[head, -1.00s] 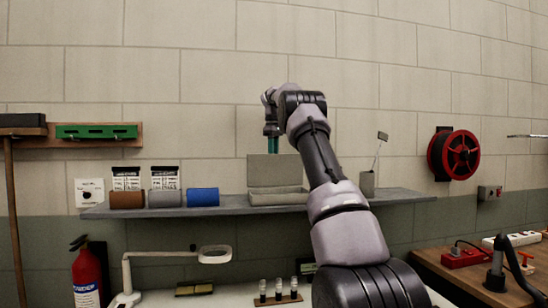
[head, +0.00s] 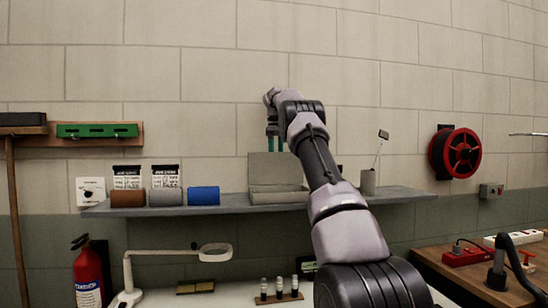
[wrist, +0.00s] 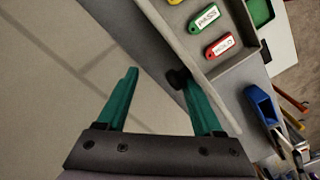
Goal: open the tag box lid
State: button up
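The grey tag box (head: 278,198) stands on the wall shelf in the head view. Its lid (head: 270,168) is raised upright at the back of the box. My gripper (head: 275,144) is above the lid's top edge, with its two teal fingers apart and nothing visible between them. In the wrist view my gripper (wrist: 157,88) is also open. Its right finger is close to a dark knob (wrist: 179,78) beside the box; I cannot tell whether they touch. The box interior shows a yellow tag, a green tag (wrist: 204,18) and a red tag (wrist: 220,46).
The shelf (head: 225,208) also holds brown, grey and blue rolls (head: 203,196) to the left and a small grey cup (head: 368,182) to the right. The wall is close behind the lid. A red reel (head: 455,153) hangs on the right.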

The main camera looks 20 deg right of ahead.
jog(key=shift+a, duration=0.25)
dwell(0.3)
